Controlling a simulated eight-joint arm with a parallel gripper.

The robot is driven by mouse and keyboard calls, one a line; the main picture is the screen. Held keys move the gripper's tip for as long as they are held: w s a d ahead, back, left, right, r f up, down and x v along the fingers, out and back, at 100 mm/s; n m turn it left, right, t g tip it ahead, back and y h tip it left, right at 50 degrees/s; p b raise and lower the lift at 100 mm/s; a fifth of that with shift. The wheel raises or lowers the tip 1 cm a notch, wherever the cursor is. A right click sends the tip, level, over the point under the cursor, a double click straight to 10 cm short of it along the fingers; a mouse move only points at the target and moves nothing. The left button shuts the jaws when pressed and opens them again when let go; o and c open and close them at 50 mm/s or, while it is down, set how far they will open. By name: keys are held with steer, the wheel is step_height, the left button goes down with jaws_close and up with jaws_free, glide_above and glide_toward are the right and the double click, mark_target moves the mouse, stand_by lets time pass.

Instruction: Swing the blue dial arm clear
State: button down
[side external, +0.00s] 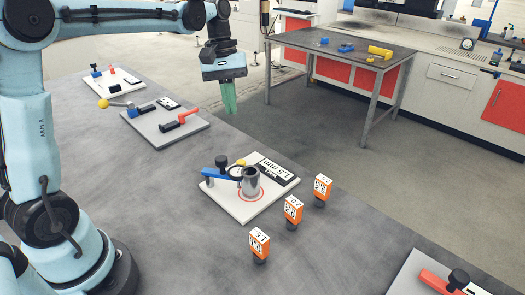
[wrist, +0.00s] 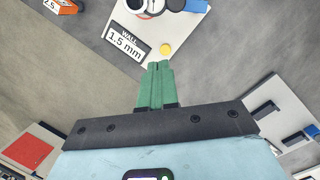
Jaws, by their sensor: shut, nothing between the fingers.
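The blue dial arm (side external: 222,175) sits on a white base plate (side external: 235,208) on the grey table, with a black knob on top. It reaches over to a dial beside a grey metal cylinder (side external: 250,181), which stands in a red ring. In the wrist view the blue part (wrist: 190,4) shows at the top edge, partly cut off. My gripper (side external: 229,112) hangs in the air behind the plate, pointing down and apart from the dial arm. Its green fingers also show in the wrist view (wrist: 159,68), shut together with nothing between them.
A "1.5 mm" label (side external: 278,168) and a yellow button lie on the plate. Several orange tags on dark stands, one of them here (side external: 293,210), stand right of it.

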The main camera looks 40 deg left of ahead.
mark_target(236, 168)
step_height(236, 168, down, 10)
steer(key=shift+w+f+n+g+h, duration=0.15)
steer(key=shift+n+g+h, duration=0.45)
steer(key=shift+n+g, duration=0.4)
steer(key=s+d, duration=0.1)
steer(key=d, duration=0.1)
steer(key=shift+s+d+f, duration=0.3)
steer(key=shift+s, duration=0.05)
steer(key=shift+s+d, duration=0.35)
steer(key=shift+d, duration=0.15)
steer(key=shift+s+d+m, duration=0.2)
steer(key=shift+d+m, duration=0.3)
steer(key=shift+m, duration=0.4)
steer(key=m, duration=0.2)
steer(key=d+m+g+y, duration=0.1)
steer(key=m, duration=0.1)
steer(key=s+m+y, duration=0.1)
steer(key=shift+s+d+m+g, duration=0.1)
steer(key=shift+d+m+g, duration=0.05)
steer(key=shift+m+g, duration=0.2)
